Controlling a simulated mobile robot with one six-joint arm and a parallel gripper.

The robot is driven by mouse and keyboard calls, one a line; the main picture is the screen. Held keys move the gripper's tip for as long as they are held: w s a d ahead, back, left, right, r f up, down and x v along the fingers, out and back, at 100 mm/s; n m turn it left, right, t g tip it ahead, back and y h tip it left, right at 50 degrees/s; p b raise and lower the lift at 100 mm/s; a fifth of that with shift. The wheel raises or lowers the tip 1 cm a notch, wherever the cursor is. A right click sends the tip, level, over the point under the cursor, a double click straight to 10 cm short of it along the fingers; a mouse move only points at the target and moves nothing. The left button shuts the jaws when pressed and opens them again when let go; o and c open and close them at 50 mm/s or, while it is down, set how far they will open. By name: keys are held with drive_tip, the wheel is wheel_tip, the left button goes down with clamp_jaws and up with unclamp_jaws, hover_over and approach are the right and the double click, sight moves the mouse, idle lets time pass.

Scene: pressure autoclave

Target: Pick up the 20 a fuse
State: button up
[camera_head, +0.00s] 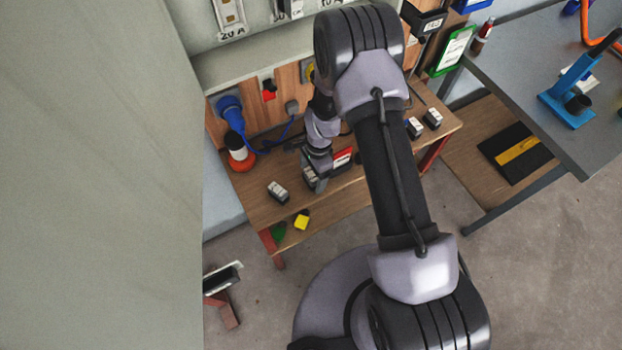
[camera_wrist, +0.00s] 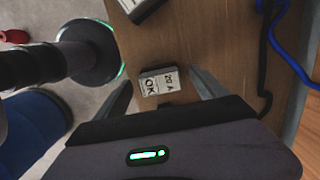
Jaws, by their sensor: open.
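The 20 A fuse (camera_wrist: 160,83) is a small grey block with a pale label reading "20 A" and "OK". In the wrist view it lies label up on the wooden bench, between the two fingers of my gripper (camera_wrist: 162,77). The fingers are spread, with a gap on each side of the fuse. In the head view my gripper (camera_head: 316,180) points down at the bench top. There my arm and gripper largely hide the fuse.
Another fuse (camera_head: 278,191) lies left of my gripper, partly visible in the wrist view (camera_wrist: 140,8). Two more fuses (camera_head: 413,127) (camera_head: 432,118) lie to the right. A red-and-white item (camera_head: 342,157) is close to my gripper. A blue cable (camera_wrist: 288,55) runs nearby.

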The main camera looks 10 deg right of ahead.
wheel_tip(320, 180, down, 2)
drive_tip(key=shift+a+f, duration=0.15)
drive_tip(key=shift+f, duration=0.1)
drive_tip(key=shift+s+r, duration=0.1)
drive_tip(key=shift+r, duration=0.05)
drive_tip(key=shift+c, duration=0.9)
drive_tip(key=c, duration=1.3)
drive_tip(key=shift+c, duration=0.2)
drive_tip(key=shift+r, duration=0.1)
